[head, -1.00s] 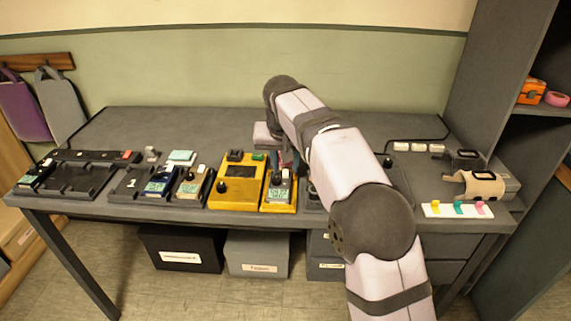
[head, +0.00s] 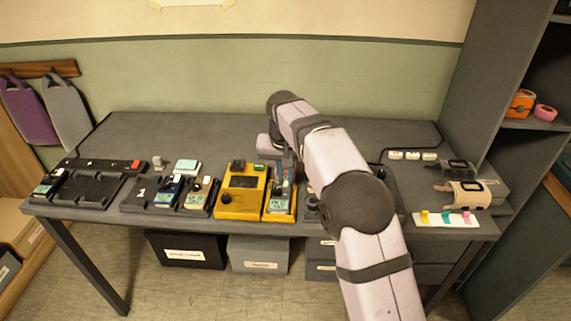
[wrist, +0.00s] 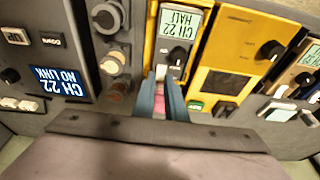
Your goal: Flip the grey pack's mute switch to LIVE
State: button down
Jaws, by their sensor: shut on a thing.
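The grey pack (head: 279,199) sits in a yellow cradle (head: 268,216) near the table's front edge, left of my arm. In the wrist view the pack (wrist: 168,51) has a display reading CH 22 HALF and a black knob. My gripper (wrist: 160,78) is at the pack's top end, its blue-grey fingers shut on a small part there, which looks like the mute switch. The fingertips cover most of it, so its position cannot be read. Something pink shows between the fingers. In the head view my gripper (head: 281,166) is partly hidden by my arm.
A yellow unit (head: 240,192) with a black knob stands close beside the cradle. A blue pack (head: 168,190) and a cream pack (head: 199,195) lie further left. In the wrist view a dark unit (wrist: 60,75) reads CH 22 NO LINK.

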aim_at(286, 183)
jog(key=shift+w+r+g+p, duration=0.3)
jog(key=shift+g+p, duration=0.4)
jog(key=shift+p, duration=3.9)
jog(key=shift+f+p, duration=0.3)
jog(key=shift+p, duration=0.7)
jog(key=c, duration=1.8)
grip_release()
notch_tip(286, 183, up, 7)
jog(key=b, duration=0.1)
jog(key=shift+s, duration=0.4)
jog(key=shift+r, duration=0.1)
